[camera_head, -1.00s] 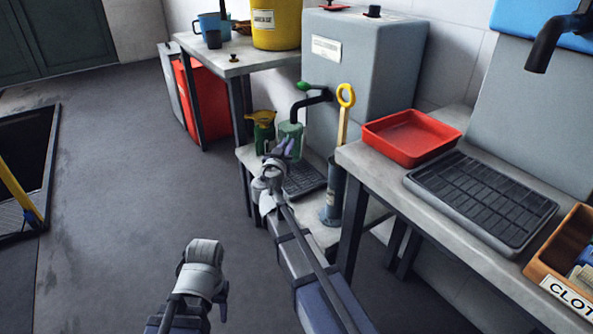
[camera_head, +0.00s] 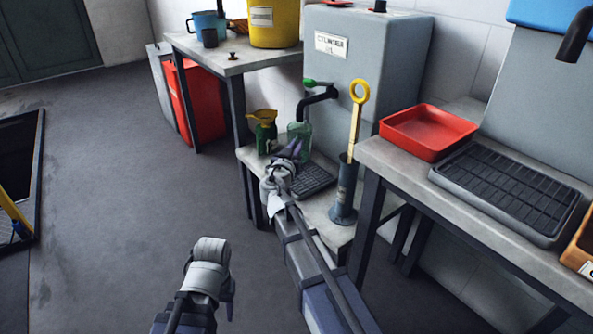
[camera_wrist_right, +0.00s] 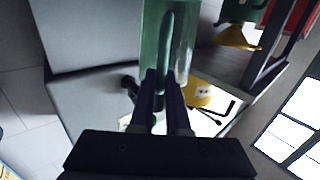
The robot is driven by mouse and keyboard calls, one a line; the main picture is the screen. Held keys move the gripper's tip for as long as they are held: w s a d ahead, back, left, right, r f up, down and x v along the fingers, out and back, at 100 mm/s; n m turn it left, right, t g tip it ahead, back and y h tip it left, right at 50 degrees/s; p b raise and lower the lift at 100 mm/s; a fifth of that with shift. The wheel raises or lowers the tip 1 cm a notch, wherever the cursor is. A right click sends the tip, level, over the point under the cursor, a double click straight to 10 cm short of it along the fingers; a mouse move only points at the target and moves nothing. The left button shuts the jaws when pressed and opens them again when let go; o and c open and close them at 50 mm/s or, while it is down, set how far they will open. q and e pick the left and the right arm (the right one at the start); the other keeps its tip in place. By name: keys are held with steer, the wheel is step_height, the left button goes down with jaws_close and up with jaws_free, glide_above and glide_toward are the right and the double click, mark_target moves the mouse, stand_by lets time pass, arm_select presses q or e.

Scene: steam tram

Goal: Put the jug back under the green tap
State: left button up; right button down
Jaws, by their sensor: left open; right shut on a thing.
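The green see-through jug (camera_head: 301,131) shows just below the spout of the tap with the green handle (camera_head: 318,84). I cannot tell whether it is right under the spout or in front of it, or whether its base touches anything. My right gripper (camera_head: 287,158) is shut on the jug. In the right wrist view the jug (camera_wrist_right: 180,38) stands beyond the fingers (camera_wrist_right: 162,88), with its handle between them. My left gripper (camera_head: 228,292) is open and empty, low in front, over the floor. A dark drip grating (camera_head: 315,178) lies below the tap.
A green can with a yellow funnel top (camera_head: 263,130) stands just left of the jug. A dark cylinder with a yellow ring-handled rod (camera_head: 345,190) stands right of the grating. The grey tank (camera_head: 365,75) is behind. A red tray (camera_head: 428,132) sits on the right bench.

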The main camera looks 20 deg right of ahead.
steer(key=shift+f+b, duration=2.45)
steer(key=shift+f, duration=0.6)
steer(key=shift+r, duration=0.15)
steer(key=c, duration=1.4)
jaws_free()
steer(key=shift+f, duration=0.25)
steer(key=o, duration=0.5)
steer(key=shift+r, duration=0.1)
steer(key=shift+r, duration=0.25)
steer(key=v, duration=1.2)
